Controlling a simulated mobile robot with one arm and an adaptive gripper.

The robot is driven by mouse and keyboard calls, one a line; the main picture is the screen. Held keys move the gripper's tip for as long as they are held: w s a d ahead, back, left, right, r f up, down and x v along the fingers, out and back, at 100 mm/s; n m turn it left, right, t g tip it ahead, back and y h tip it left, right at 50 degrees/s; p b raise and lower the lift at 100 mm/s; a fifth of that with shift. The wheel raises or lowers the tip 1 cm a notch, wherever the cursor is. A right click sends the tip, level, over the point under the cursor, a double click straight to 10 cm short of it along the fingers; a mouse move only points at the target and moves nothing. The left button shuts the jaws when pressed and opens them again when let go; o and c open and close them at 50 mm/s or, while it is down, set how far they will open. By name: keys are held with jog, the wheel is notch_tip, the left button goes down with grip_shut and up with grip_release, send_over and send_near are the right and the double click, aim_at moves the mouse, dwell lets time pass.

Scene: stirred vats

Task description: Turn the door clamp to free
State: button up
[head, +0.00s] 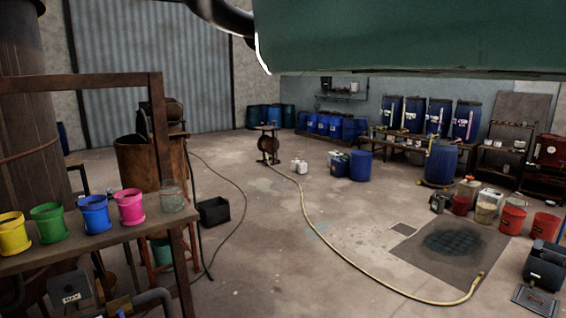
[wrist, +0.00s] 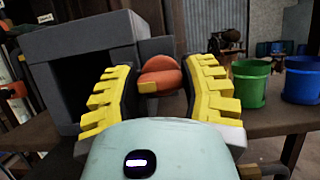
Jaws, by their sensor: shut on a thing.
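In the wrist view, my gripper (wrist: 165,66) is shut on a rounded orange-red piece (wrist: 162,72), which looks like the door clamp. The piece sits between the two yellow-padded fingers, by the right side of a dark grey box (wrist: 82,42). A small yellow-orange tab shows at its lower front. How it is fixed to the box is hidden behind the fingers. The box has a dark opening on its left part. The head view shows neither the gripper nor the clamp.
A green bucket (wrist: 251,83) and a blue bucket (wrist: 303,80) stand right of the gripper. The head view shows several coloured buckets on a brown bench (head: 150,232). A yellow hose (head: 345,256) crosses the floor, and open floor lies beyond the bench.

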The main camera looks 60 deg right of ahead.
jog(key=c, duration=0.4)
